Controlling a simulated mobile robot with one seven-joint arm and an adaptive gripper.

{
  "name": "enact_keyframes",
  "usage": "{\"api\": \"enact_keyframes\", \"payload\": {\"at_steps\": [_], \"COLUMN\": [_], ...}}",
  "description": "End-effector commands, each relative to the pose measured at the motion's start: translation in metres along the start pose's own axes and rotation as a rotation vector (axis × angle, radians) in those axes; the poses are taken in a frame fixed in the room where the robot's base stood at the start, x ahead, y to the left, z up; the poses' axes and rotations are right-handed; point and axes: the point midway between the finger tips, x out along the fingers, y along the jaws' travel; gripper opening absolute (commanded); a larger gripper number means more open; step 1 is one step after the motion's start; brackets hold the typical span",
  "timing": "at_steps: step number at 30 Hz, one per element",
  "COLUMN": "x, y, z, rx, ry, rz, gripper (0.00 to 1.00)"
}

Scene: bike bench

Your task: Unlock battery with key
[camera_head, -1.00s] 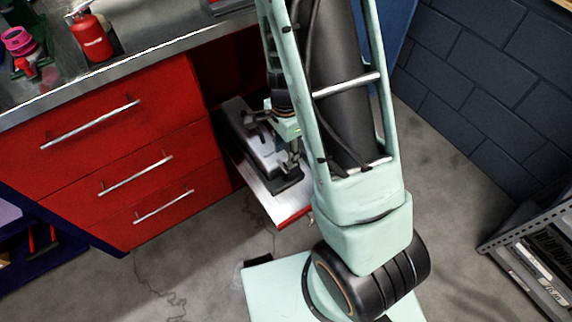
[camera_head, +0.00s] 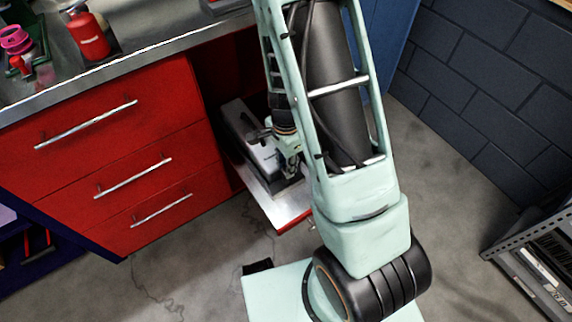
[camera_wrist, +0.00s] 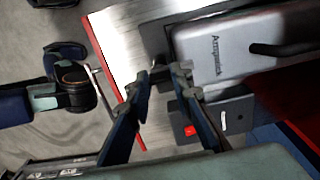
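The battery (camera_wrist: 215,52) is a grey block with a dark handle and lettering, seated on a dark dock (camera_wrist: 240,112). It also shows in the head view (camera_head: 262,154), low on a shelf beside the drawers, partly hidden by my arm.
The silver shelf (camera_wrist: 125,50) has a red edge. A red drawer cabinet (camera_head: 120,150) stands left, with a red bottle (camera_head: 88,35) on its metal top. A grey rack (camera_head: 535,250) stands at the right. Bare floor lies in front.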

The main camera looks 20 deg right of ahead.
Motion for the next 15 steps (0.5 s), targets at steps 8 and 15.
{"api": "enact_keyframes", "payload": {"at_steps": [8,15], "x": [-0.0001,0.0000], "y": [0.0000,0.0000], "z": [-0.0001,-0.0006], "rx": [-0.009,-0.086], "ry": [0.000,0.000], "rz": [0.000,-0.001], "gripper": [0.00,0.00]}}
